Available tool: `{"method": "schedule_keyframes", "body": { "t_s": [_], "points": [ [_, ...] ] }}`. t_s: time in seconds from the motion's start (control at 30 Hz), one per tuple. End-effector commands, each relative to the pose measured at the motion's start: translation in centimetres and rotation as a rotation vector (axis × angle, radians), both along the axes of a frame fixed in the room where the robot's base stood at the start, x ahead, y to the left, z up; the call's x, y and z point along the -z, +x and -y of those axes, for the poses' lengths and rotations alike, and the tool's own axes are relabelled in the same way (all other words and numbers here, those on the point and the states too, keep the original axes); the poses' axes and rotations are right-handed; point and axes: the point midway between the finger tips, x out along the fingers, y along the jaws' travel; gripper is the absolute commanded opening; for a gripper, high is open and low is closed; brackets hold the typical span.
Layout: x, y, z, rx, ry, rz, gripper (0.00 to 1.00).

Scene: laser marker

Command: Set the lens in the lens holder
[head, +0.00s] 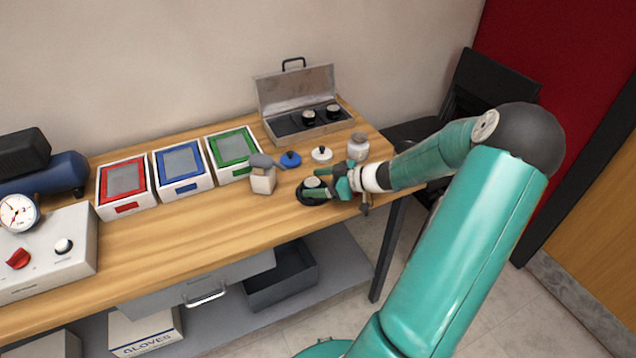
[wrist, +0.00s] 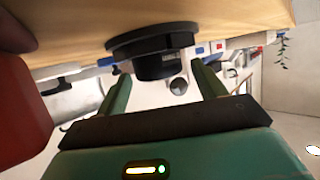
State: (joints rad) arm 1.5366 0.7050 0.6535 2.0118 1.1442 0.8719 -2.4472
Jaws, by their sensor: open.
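A round black lens with a pale grey top (head: 313,182) sits on a wider black round base, which looks like the lens holder (head: 308,199), near the table's right front edge. In the wrist view, the dark lens body (wrist: 160,66) stands against the wider black disc of the holder (wrist: 125,42); whether it is fully seated I cannot tell. My gripper (head: 328,187) is beside it at table height. The green fingers (wrist: 162,88) are open, one on each side of the lens, with visible space between. Part of the holder is hidden by the gripper.
An open metal case (head: 318,136) with two similar black pieces stands at the back right. Red, blue and green trays (head: 182,190) are left.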

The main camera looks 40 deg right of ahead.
Motion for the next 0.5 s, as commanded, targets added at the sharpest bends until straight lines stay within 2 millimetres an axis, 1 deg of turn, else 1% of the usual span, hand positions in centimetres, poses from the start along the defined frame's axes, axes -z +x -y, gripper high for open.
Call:
{"method": "schedule_keyframes", "body": {
  "t_s": [0.17,0.4,0.5],
  "points": [
    [-1.0,-2.3,1.4,0.004,-0.003,0.000,0.70],
    [-3.0,-6.5,3.7,0.004,-0.004,-0.001,0.70],
    [-3.7,-8.0,4.5,0.004,-0.002,-0.001,0.70]
  ]
}}
